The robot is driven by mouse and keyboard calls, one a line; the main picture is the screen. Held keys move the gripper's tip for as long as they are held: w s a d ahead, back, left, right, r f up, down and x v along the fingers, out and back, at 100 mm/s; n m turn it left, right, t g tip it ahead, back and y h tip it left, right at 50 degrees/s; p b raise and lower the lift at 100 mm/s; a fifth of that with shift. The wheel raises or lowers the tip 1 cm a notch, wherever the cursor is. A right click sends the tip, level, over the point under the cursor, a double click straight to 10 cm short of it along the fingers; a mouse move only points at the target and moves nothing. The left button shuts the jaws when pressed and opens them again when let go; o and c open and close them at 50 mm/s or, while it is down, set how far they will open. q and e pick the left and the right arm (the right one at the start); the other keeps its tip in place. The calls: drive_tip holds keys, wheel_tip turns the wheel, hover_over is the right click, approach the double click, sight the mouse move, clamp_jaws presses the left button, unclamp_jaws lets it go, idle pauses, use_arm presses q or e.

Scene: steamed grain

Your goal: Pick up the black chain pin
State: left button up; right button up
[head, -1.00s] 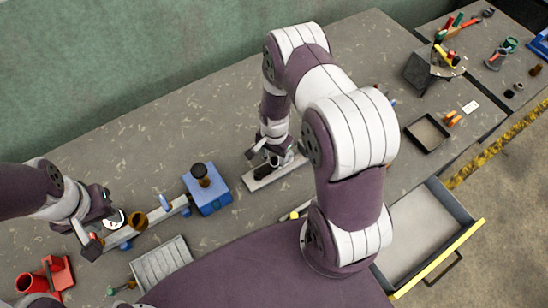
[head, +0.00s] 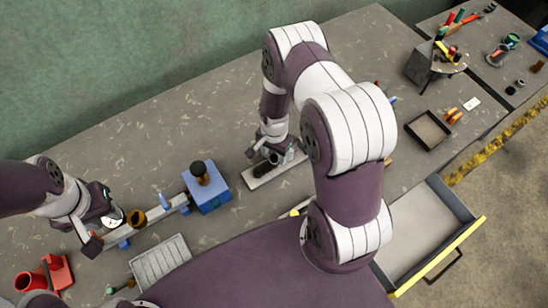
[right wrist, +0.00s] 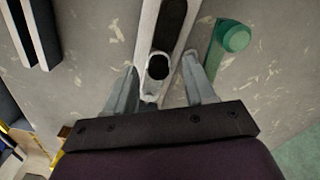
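A black round-ended pin (right wrist: 158,66) shows in the right wrist view at the near end of a pale holder (right wrist: 148,30). A longer black piece (right wrist: 173,18) lies further along that holder. In the head view the pale holder (head: 262,181) lies on the table below my right gripper (head: 268,158), and the pin cannot be told apart there. In the right wrist view my right gripper (right wrist: 163,85) has its fingers apart, one on each side of the holder's near end. My left gripper (head: 108,222) is at the left, near a small round dial; its fingers are unclear.
A green cylinder (right wrist: 234,37) lies close beside the right finger. A blue block (head: 208,193) with a dark knob and a rail stands left of the holder. A grey ribbed tray (head: 160,262), a dark tray (head: 428,130) and an open drawer (head: 432,225) are around. The table's back is clear.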

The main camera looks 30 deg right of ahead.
sight(276, 156)
drive_tip(key=shift+s, duration=0.1)
clamp_jaws()
drive_tip(key=shift+r, duration=0.4)
wheel_tip(276, 156, up, 4)
drive_tip(key=shift+d+f+b, duration=0.1)
drive_tip(key=shift+d+b, duration=0.05)
drive_tip(key=shift+b, duration=0.55)
drive_tip(key=s+d+r+b, duration=0.2)
drive_tip(key=s+d+r, duration=0.5)
drive_tip(key=s, duration=0.1)
drive_tip(key=shift+s+d, duration=0.15)
drive_tip(key=shift+s, duration=0.25)
